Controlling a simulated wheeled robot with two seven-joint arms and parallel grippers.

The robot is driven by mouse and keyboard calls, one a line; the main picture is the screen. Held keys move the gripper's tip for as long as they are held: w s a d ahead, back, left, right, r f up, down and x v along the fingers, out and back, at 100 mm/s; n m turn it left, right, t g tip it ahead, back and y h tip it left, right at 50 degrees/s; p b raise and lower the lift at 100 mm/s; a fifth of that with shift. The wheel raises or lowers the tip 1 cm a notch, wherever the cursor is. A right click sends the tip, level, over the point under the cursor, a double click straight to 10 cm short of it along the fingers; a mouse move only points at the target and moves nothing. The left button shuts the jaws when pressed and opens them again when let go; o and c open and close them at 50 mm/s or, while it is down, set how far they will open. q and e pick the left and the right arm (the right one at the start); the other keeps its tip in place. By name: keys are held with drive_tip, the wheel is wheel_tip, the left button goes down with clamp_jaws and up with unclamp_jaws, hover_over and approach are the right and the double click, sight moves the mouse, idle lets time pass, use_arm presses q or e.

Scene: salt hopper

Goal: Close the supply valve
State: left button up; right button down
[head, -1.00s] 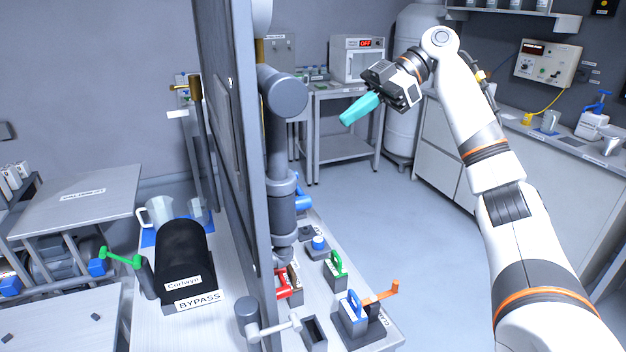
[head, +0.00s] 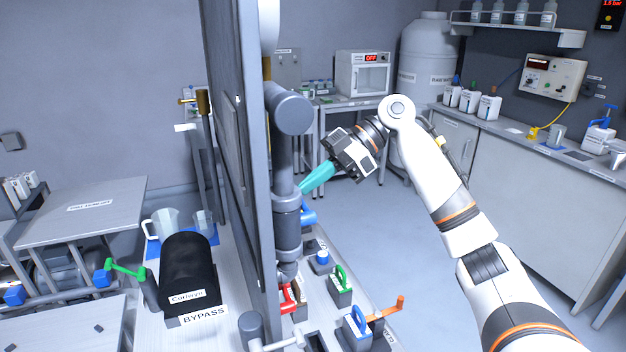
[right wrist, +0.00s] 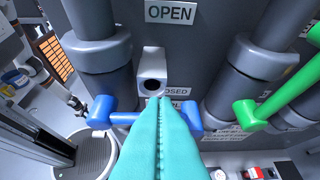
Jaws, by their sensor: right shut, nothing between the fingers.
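A blue valve handle (right wrist: 140,118) runs sideways between two grey pipes in the right wrist view. An OPEN label (right wrist: 170,12) is above it and a CLOSED label (right wrist: 174,92) is just above the bar, partly hidden by my fingers. I cannot tell the full valve name. In the head view the blue handle (head: 308,213) shows beside the upright pipe. My right gripper (head: 302,190) has its teal fingers shut and empty. In the right wrist view its tips (right wrist: 158,99) overlap the handle's middle; I cannot tell whether they touch it. My left gripper is not in view.
A green handle (right wrist: 285,95) crosses the right pipe. A tall grey panel (head: 228,140) stands left of the upright pipe (head: 287,160). Small coloured-handled parts, including a green one (head: 341,285), stand on the bench below. The floor (head: 400,230) at right is clear.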

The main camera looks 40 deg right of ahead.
drive_tip(key=shift+w+f, duration=0.1)
drive_tip(key=shift+f, duration=0.15)
drive_tip(key=shift+f+g+p, duration=0.3)
drive_tip(key=shift+f+p, duration=0.45)
drive_tip(key=shift+p, duration=0.35)
